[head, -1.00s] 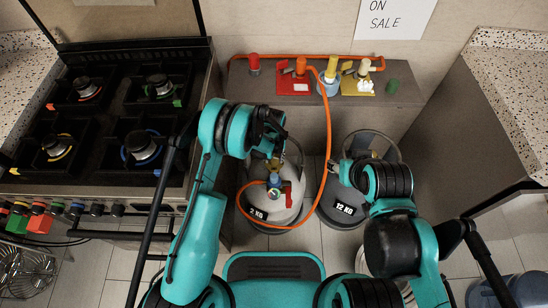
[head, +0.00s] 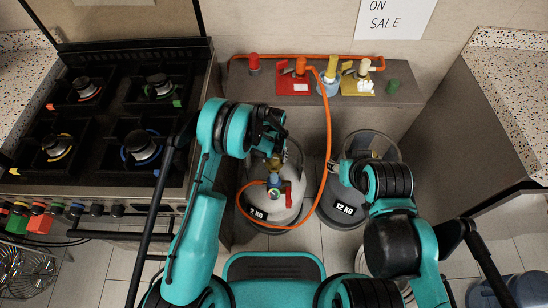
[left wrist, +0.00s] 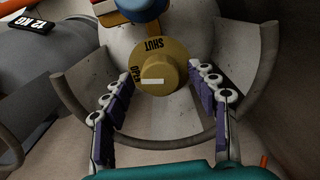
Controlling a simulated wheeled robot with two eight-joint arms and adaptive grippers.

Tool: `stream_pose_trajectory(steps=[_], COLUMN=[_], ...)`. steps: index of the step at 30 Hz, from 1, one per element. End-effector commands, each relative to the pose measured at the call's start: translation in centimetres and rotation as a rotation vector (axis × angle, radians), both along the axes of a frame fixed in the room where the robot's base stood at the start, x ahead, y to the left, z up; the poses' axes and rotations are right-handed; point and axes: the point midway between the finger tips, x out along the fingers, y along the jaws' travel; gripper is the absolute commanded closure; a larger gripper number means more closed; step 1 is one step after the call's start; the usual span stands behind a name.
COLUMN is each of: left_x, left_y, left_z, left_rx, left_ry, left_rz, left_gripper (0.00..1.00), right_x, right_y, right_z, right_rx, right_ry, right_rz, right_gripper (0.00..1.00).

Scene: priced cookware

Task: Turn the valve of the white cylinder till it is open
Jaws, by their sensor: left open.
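The white cylinder (head: 288,208) stands on the floor left of centre in the head view. Its yellow valve knob (left wrist: 172,72) fills the middle of the left wrist view, with "SHUT" and "OPEN" printed on it and a white bar at its centre. My left gripper (head: 275,146) is over the cylinder's top; in the left wrist view its two purple-padded fingers (left wrist: 160,80) are spread, one on each side of the knob. I cannot tell whether they touch it. My right gripper (head: 338,168) is by the grey cylinder, its jaws too small to read.
The grey 12 KG cylinder (head: 372,147) stands to the right of the white one. An orange hose (head: 328,130) runs down between them from the low ledge (head: 410,90). The stove (head: 115,180) is at left and a counter (head: 515,95) at right.

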Motion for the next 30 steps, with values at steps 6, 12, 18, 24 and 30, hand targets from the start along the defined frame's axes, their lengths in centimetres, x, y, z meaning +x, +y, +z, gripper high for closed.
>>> stream_pose_trajectory(steps=[6, 12, 18, 24, 30], left_x=[0.0, -0.1, 0.0, 0.0, 0.0], left_y=[0.0, 0.0, 0.0, 0.0, 0.0], left_z=[4.1, 8.4, 10.9, 11.4, 11.4], left_rx=[0.000, 0.000, 0.000, 0.000, 0.000], left_ry=[0.000, 0.000, 0.000, 0.000, 0.000], left_rz=[0.000, 0.000, 0.000, 0.000, 0.000], left_gripper=[0.41, 0.41, 0.41, 0.41, 0.41], right_x=[0.0, 0.0, 0.0, 0.0, 0.0], right_y=[0.0, 0.0, 0.0, 0.0, 0.0], right_z=[0.0, 0.0, 0.0, 0.0, 0.0], right_rx=[0.000, 0.000, 0.000, 0.000, 0.000], right_ry=[0.000, 0.000, 0.000, 0.000, 0.000], right_rz=[0.000, 0.000, 0.000, 0.000, 0.000], right_gripper=[0.55, 0.55, 0.55, 0.55, 0.55])
